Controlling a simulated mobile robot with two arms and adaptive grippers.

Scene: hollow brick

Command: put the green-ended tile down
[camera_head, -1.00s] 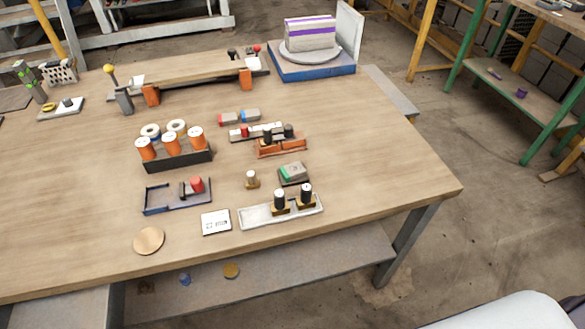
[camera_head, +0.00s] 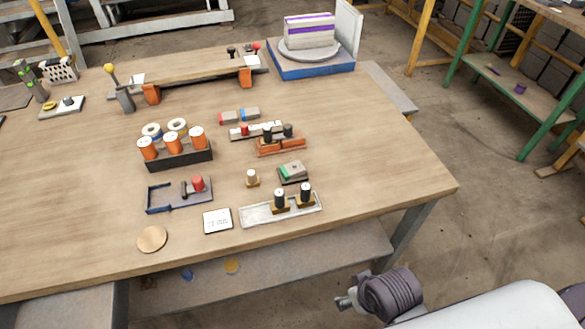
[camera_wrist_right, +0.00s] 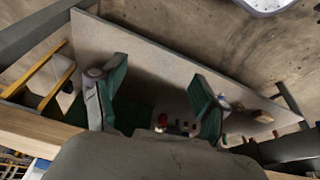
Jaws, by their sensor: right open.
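A small block with a green end (camera_head: 293,171) sits on a dark base on the table, right of the centre, and looks like the green-ended tile. My right gripper shows in the right wrist view, its two green-padded fingers (camera_wrist_right: 158,78) spread apart with no tile between them. In the head view, part of my right arm shows at the lower right, beyond the table's front edge and well away from the block. My left gripper is in neither view.
A pale tray with two black-topped pegs (camera_head: 305,195) stands in front of the block, and a small peg (camera_head: 252,178) to its left. An orange holder (camera_head: 281,146) is behind it. The wooden tabletop (camera_head: 385,160) is clear to its right.

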